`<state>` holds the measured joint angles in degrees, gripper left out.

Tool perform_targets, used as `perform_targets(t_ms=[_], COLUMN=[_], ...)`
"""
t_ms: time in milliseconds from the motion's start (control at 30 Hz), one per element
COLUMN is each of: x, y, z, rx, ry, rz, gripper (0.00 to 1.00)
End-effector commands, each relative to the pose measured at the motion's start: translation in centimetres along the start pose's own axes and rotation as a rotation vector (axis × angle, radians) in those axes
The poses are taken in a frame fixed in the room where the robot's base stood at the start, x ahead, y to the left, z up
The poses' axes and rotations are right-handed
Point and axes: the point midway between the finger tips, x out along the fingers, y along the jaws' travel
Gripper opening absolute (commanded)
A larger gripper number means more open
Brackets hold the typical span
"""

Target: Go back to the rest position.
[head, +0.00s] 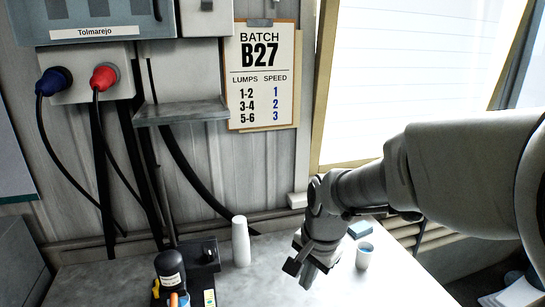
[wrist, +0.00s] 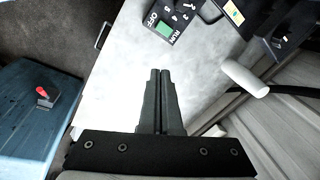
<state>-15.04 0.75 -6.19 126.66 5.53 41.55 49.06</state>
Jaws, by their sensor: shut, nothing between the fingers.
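My gripper (head: 297,266) hangs over the right part of the grey bench top (head: 330,290) in the head view, at the end of my arm, which reaches in from the right. In the wrist view my gripper (wrist: 159,72) shows its two fingers side by side and touching, with nothing between them. The fingers point over bare bench surface.
A white cylinder (head: 241,242) stands left of my gripper. A cup (head: 364,256) and a blue block (head: 360,229) are close on its right. A dark device (head: 187,262) stands further left. A shelf (head: 181,111) and batch sheet (head: 263,75) are on the wall.

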Motion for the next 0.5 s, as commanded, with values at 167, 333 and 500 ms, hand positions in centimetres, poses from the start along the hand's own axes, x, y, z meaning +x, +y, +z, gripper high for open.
perform_targets(t_ms=[167, 333, 500], x=[-4.1, -7.2, -9.7], y=[2.3, 4.6, 7.1], z=[0.3, 1.0, 1.9], rx=[-0.154, -0.308, -0.458], ry=[0.048, 0.104, 0.170], rz=[-0.047, -0.072, -0.081], gripper=[0.00, 0.00, 0.00])
